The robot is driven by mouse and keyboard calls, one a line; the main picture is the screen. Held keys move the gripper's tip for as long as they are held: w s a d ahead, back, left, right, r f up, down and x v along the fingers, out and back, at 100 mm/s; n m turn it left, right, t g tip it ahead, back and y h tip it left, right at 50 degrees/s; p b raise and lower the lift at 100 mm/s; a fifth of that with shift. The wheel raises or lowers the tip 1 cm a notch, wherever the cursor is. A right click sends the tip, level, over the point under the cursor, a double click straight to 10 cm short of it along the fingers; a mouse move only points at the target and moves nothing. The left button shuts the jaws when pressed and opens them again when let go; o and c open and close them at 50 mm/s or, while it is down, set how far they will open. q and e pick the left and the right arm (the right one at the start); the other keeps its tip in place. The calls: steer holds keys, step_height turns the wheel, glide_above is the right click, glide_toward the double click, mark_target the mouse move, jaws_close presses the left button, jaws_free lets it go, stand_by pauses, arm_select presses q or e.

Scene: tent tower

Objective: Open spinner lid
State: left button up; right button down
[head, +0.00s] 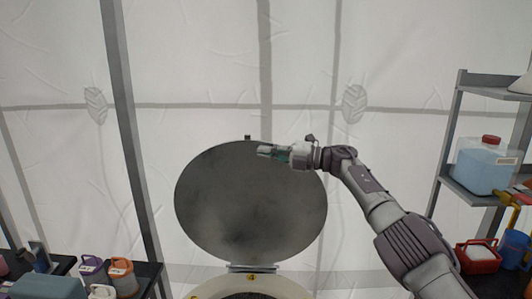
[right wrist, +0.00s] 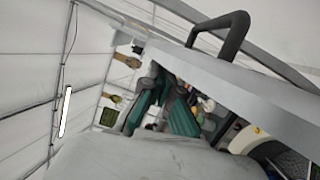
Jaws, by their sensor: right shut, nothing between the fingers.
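The spinner lid (head: 250,205), a large round dark grey disc, stands raised and close to upright on its hinge (head: 252,268) at the back of the spinner (head: 215,291). Only the spinner's pale rim and part of its dark inside show at the bottom edge. My right gripper (head: 262,151) is shut and empty, in front of the lid's upper part. I cannot tell whether it touches the lid. A black handle (right wrist: 232,30) shows close up in the right wrist view. My left gripper is out of view.
A table at lower left holds a purple-topped jug (head: 92,268), an orange-topped jug (head: 122,276) and a grey-green box (head: 48,288). A metal shelf (head: 470,190) at right carries a light blue container (head: 485,165). A tent pole (head: 130,140) stands left of the lid.

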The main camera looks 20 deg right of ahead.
steer(key=v, duration=1.2)
